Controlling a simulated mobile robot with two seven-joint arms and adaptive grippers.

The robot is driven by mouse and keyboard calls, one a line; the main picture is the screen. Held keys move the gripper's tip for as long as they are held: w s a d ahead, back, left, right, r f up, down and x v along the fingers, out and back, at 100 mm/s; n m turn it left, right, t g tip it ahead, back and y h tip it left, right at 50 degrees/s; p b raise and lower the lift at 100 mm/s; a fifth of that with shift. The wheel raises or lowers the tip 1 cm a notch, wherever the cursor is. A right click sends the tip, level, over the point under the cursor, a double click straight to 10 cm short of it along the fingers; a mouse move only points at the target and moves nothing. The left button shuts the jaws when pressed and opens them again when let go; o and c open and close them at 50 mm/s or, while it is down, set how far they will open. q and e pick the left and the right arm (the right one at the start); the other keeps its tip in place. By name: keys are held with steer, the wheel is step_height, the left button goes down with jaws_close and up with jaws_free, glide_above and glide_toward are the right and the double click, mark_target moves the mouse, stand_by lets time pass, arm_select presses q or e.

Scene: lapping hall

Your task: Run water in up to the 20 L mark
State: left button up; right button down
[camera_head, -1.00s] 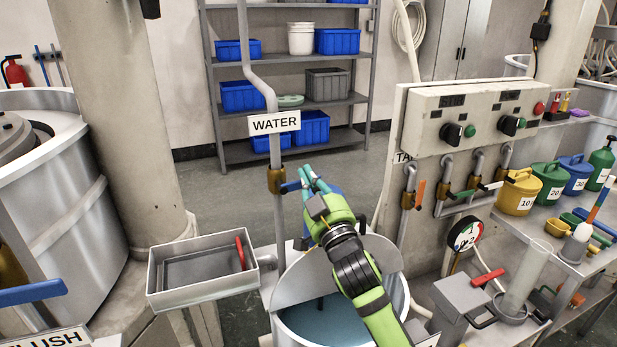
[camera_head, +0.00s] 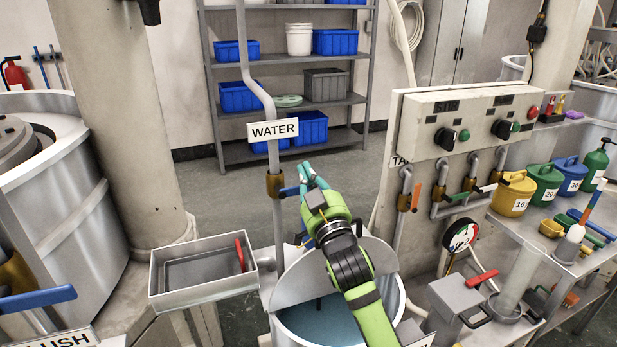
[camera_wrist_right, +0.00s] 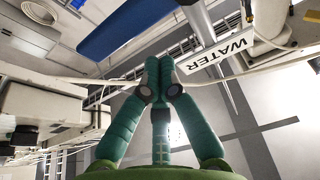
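The water pipe (camera_head: 277,215) carries a WATER sign (camera_head: 272,130) and a brass valve (camera_head: 274,185) with a blue lever (camera_head: 289,191) pointing right. Below it stands a round metal tank (camera_head: 398,300) with a grey half lid (camera_head: 300,285) and bluish water (camera_head: 318,322) inside. I cannot make out a 20 L mark. My right gripper (camera_head: 306,172) is beside the lever, over the tank's far side. In the right wrist view its green fingertips (camera_wrist_right: 160,72) meet with nothing visible between them, and the blue lever (camera_wrist_right: 125,25) lies beyond, apart from them. My left gripper is out of view.
A grey tray (camera_head: 160,284) with a red-handled thing stands left of the pipe. A control panel (camera_head: 470,120), several taps and a round gauge (camera_head: 460,235) are on the right. A FLUSH sign (camera_head: 65,340) and another blue lever (camera_head: 38,298) are at lower left.

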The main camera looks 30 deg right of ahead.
arm_select(q)
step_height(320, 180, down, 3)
steer(key=b, duration=0.4)
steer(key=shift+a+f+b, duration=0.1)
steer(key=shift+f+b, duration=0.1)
steer(key=shift+b, duration=0.2)
arm_select(e)
steer(key=r+v, duration=0.1)
steer(key=v, duration=0.9)
steer(key=shift+s, duration=0.25)
steer(key=shift+w, duration=0.1)
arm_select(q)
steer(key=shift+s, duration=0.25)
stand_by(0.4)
